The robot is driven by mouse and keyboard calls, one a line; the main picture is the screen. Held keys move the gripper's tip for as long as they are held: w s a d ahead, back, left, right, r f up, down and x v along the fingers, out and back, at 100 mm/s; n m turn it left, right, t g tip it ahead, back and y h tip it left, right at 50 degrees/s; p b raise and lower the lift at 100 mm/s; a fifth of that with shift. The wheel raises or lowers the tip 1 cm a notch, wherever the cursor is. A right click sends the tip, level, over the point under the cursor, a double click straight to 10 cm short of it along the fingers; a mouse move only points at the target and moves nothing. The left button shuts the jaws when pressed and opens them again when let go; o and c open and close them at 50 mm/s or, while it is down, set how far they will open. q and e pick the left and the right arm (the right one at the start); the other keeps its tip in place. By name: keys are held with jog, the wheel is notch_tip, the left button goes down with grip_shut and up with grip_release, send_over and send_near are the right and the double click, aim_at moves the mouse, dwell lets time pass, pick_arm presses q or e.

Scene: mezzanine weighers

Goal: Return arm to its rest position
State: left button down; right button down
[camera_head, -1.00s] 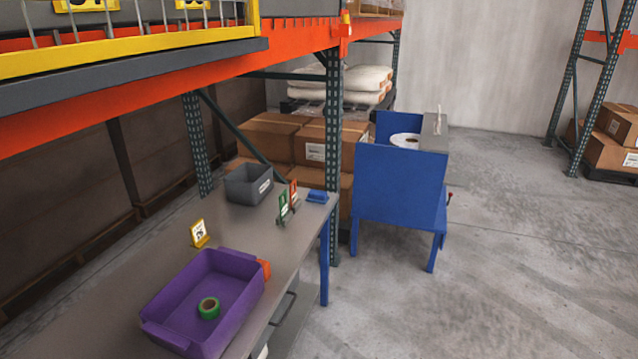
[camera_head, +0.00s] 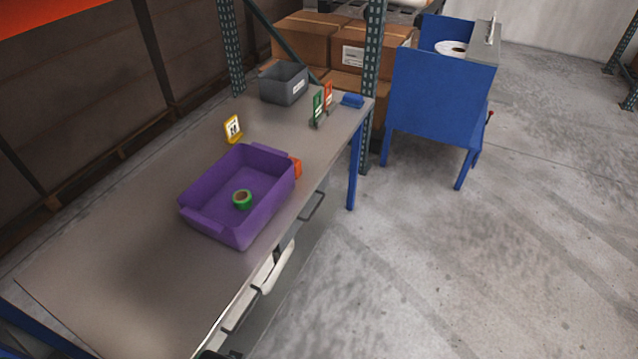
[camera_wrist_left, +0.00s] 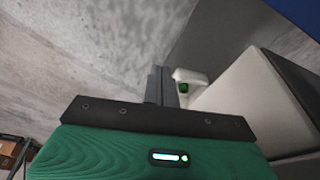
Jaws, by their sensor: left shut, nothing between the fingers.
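My left gripper (camera_wrist_left: 158,86) shows in the left wrist view as dark fingers close together beyond its dark plate and green body. It is shut and empty. In the head view a pale arm link, which looks like mine, shows beside the table's (camera_head: 95,270) front edge, but no gripper can be made out there. My right gripper is not in view. A purple bin (camera_head: 212,222) stands on the table with a green tape roll (camera_head: 242,199) inside it.
An orange object (camera_head: 296,167) sits at the bin's right side. A yellow sign (camera_head: 233,130), a grey bin (camera_head: 284,83), green and red cards and a blue item (camera_head: 352,100) stand further back. A blue cart (camera_head: 440,105) stands beyond the table. Floor at right is clear.

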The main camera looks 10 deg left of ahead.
pick_arm(q)
jog(key=s+f+b, duration=0.1)
jog(key=s+f, duration=0.2)
jog(key=f, duration=0.7)
jog(key=s+f, duration=0.3)
jog(key=f, duration=0.8)
jog(key=s+a+f+g+b, duration=0.1)
jog(key=s+a+f, duration=0.3)
jog(key=s+f, duration=1)
jog(key=shift+s+g+b, duration=0.3)
jog(key=shift+s+g, duration=0.1)
jog(key=shift+s, duration=0.55)
jog(key=shift+d, duration=0.1)
